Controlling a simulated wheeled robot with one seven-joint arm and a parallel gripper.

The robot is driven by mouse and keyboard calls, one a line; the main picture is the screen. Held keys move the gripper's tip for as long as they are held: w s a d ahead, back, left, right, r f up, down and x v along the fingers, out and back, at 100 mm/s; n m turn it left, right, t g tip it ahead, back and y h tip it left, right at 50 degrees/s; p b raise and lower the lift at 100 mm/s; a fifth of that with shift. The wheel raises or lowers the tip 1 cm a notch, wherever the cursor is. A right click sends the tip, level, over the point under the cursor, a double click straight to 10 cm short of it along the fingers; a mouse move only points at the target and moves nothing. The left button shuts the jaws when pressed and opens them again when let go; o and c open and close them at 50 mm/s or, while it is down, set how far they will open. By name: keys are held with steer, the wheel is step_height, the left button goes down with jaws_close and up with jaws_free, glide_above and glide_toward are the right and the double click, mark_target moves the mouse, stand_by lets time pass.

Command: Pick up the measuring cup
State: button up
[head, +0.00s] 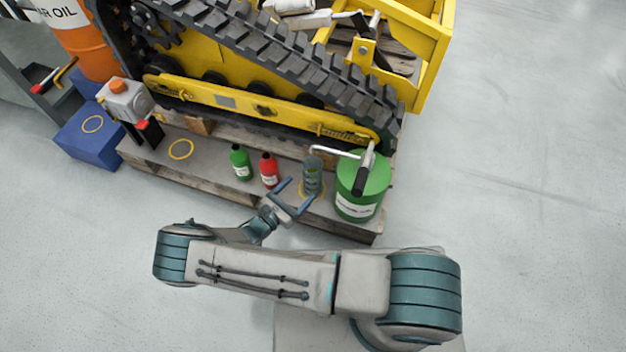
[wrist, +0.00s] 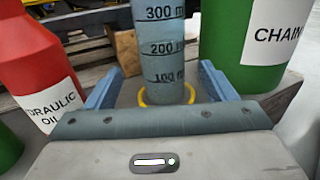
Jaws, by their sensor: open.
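The measuring cup (head: 312,178) is a tall, see-through grey-blue cylinder standing upright on the pallet, inside a yellow ring mark. In the wrist view the cup (wrist: 160,55) shows its 100, 200 and 300 ml marks; its top is out of that frame. My gripper (head: 295,188) is open, with its two blue fingers pointing at the cup from the near side. In the wrist view the fingers (wrist: 161,85) stand to the left and right of the cup's lower part, with a visible gap on each side. I cannot tell whether the cup is fully between the fingertips.
A red hydraulic oil bottle (head: 269,170) and a green bottle (head: 240,162) stand left of the cup. A large green can (head: 362,188) with a handled tool on top stands close on the right. The yellow tracked machine (head: 260,102) is behind.

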mark_target(306, 184)
steer(key=shift+x, duration=0.85)
steer(key=b+x, duration=0.2)
steer(key=x, duration=0.3)
steer(key=shift+s+f+b, duration=0.15)
steer(key=shift+b, duration=0.25)
steer(key=shift+d, duration=0.25)
steer(key=c, duration=1.2)
steer(key=shift+c, duration=0.6)
steer(key=shift+r, duration=0.25)
